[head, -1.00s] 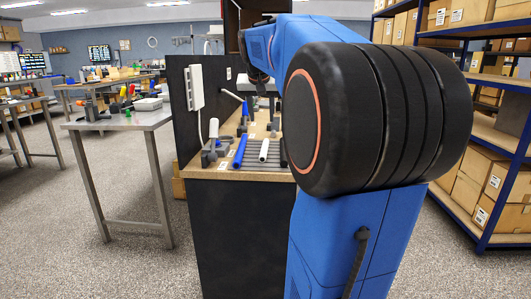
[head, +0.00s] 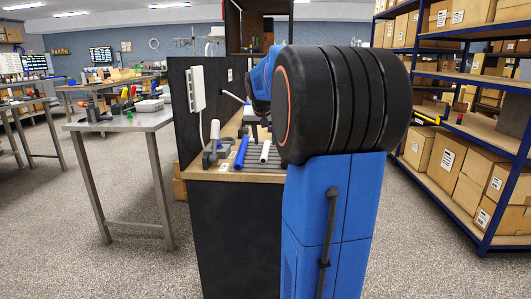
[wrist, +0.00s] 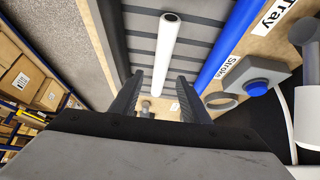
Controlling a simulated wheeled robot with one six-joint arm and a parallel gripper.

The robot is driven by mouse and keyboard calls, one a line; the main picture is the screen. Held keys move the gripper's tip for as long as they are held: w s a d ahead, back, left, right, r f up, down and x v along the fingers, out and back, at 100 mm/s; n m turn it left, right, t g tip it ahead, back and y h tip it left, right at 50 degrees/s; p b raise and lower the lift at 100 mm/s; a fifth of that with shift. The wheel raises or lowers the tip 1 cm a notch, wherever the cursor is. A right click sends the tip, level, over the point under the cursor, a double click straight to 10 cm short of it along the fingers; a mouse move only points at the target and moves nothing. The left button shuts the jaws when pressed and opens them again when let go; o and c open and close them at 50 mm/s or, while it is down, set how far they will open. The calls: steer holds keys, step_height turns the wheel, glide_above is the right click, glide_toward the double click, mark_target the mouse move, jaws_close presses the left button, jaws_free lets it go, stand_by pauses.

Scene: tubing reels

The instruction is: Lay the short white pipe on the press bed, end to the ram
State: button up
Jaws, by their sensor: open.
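The short white pipe (wrist: 166,50) lies on a ribbed grey tray (wrist: 195,40), its hollow end towards the top of the wrist view. In the head view the white pipe (head: 265,151) lies to the right of a blue pipe (head: 241,153) on the bench. My gripper (wrist: 160,76) is open and empty. In the wrist view the pipe shows between its two dark fingers; I cannot tell the height gap. I cannot clearly make out the press bed or ram.
A longer blue pipe (wrist: 229,48) lies right of the white one, and a dark pipe (wrist: 109,38) left, in the wrist view. A box with a blue button (wrist: 257,88) stands near a "Stroke" label. Shelves with cartons (head: 455,150) stand right; a steel table (head: 120,122) stands left.

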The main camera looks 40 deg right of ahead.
mark_target(265, 148)
steer(key=x, duration=0.5)
steer(key=shift+a+f, duration=0.1)
steer(key=shift+a, duration=0.1)
jaws_close()
